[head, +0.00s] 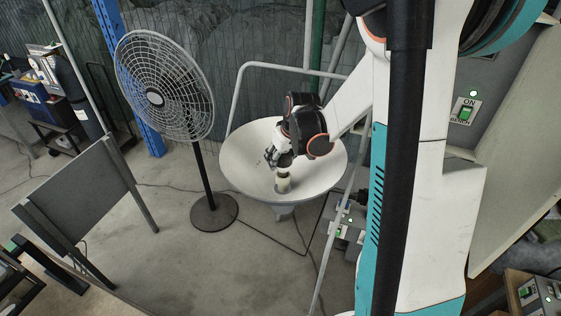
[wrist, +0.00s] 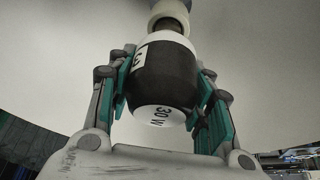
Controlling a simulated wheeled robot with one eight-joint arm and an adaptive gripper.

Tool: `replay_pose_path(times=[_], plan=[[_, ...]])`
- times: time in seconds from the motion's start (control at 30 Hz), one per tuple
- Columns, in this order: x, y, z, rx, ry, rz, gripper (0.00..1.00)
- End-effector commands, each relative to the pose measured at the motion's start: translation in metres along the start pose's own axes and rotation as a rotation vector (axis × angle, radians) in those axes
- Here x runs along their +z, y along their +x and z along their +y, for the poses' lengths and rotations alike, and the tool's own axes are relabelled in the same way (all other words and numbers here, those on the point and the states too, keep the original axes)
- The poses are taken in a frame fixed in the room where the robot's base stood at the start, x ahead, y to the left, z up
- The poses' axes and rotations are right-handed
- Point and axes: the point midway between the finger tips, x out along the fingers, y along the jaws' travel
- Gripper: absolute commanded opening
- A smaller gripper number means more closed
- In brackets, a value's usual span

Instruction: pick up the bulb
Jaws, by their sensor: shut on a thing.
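The bulb (wrist: 165,75) has a dark middle band and white ends, with "30 W" printed on the near end. In the wrist view it sits between the teal-padded fingers of my gripper (wrist: 163,92), which is shut on it. Beyond the bulb's far end is a dark neck and a cream round part (wrist: 170,8); I cannot tell whether they are joined to it. In the head view my gripper (head: 280,158) points down into a wide white dish (head: 240,160). A small pale piece (head: 283,182) shows below the fingers, close to the dish's middle.
A standing fan (head: 165,85) with a round base is left of the dish. A grey panel (head: 80,195) stands farther left. Pipes rise behind the dish. A grey switch box (head: 465,110) is at the right. Cables cross the open floor (head: 170,240).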

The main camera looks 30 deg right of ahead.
Motion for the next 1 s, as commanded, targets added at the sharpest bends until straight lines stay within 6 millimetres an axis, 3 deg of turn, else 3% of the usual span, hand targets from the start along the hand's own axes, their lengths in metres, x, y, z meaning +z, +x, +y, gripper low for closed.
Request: replay_pose_path(times=[0.6,0.8,1.0], plan=[[-0.053,-0.129,0.000,0.000,0.000,0.000,0.20],[-0.064,-0.154,0.000,0.000,0.000,0.000,0.20],[-0.069,-0.167,0.000,0.000,0.000,0.000,0.20]])
